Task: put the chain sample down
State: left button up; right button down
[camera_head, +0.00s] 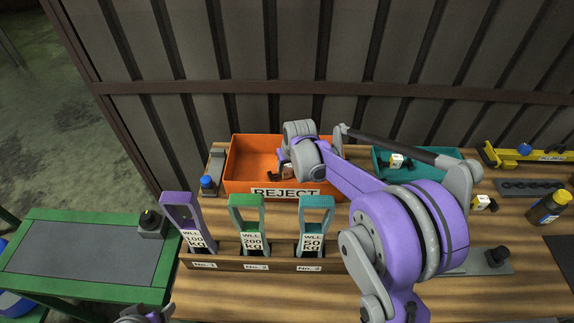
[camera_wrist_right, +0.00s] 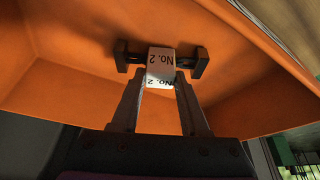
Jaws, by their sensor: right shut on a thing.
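The chain sample (camera_wrist_right: 190,62), a dark bar with thick ends and a white tag reading "No. 2", is between the fingertips of my right gripper (camera_wrist_right: 160,80). The fingers are shut on its white tag block. In the head view my right gripper (camera_head: 284,168) reaches into the orange REJECT bin (camera_head: 240,188), with the dark sample (camera_head: 274,176) low inside it. The orange walls and floor surround the sample in the wrist view; I cannot tell whether it touches the floor.
A teal tray (camera_head: 378,172) behind my right arm holds another tagged sample (camera_head: 396,161). One more tagged piece (camera_head: 484,203) lies at right. A wooden rack (camera_head: 228,257) with purple, green and teal tagged holders stands in front of the bin. A green side table (camera_head: 80,250) is at left.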

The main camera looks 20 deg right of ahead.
jog(key=shift+f, duration=0.1)
jog(key=shift+c, duration=2.1)
grip_release()
jog(key=shift+r, duration=0.25)
jog(key=v, duration=1.1)
jog(key=shift+s+r+p, duration=0.15)
jog(key=shift+r+p, duration=0.15)
jog(key=shift+r, duration=0.1)
